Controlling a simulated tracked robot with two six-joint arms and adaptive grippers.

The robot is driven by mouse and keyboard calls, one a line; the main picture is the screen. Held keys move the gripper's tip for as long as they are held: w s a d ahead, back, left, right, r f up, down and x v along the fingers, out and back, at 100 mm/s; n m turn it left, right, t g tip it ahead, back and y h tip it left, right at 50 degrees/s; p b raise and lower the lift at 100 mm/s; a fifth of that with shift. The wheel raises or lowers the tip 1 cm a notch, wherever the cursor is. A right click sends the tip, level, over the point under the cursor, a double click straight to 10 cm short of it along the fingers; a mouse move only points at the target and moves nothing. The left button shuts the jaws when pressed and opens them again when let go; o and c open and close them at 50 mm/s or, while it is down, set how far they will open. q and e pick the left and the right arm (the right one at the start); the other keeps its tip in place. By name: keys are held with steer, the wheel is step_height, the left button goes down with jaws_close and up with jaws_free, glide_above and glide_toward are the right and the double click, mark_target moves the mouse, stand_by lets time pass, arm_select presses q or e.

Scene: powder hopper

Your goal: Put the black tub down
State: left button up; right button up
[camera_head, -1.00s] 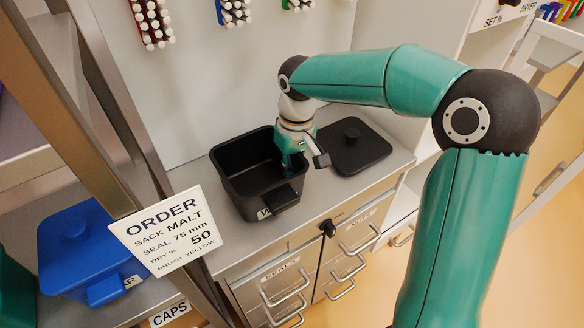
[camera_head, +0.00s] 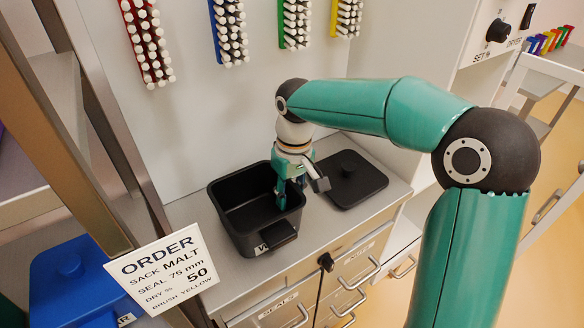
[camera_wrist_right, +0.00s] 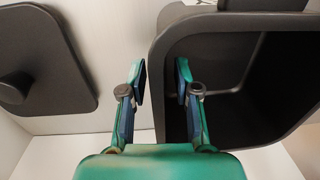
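The black tub (camera_head: 234,222) stands upright on the grey counter (camera_head: 215,290), open at the top, with a labelled front handle. My right gripper (camera_head: 288,196) is at the tub's right wall. In the right wrist view, its two fingers (camera_wrist_right: 162,82) are apart, one outside the tub wall (camera_wrist_right: 163,120) and one at its inner side. A small gap shows between the outer finger and the wall, so the gripper looks open. My left gripper is out of view.
A black lid (camera_head: 369,184) with a knob lies on the counter right of the tub. An order sign (camera_head: 165,273) stands front left, near a blue tub (camera_head: 68,285). Coloured brushes (camera_head: 147,40) hang on the back wall. Drawers (camera_head: 350,275) are below the counter.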

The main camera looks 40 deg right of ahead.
step_height(320, 180, up, 9)
steer(key=shift+d+r+p, duration=0.15)
steer(key=shift+d+p, duration=0.15)
steer(key=shift+p, duration=0.15)
stand_by(0.3)
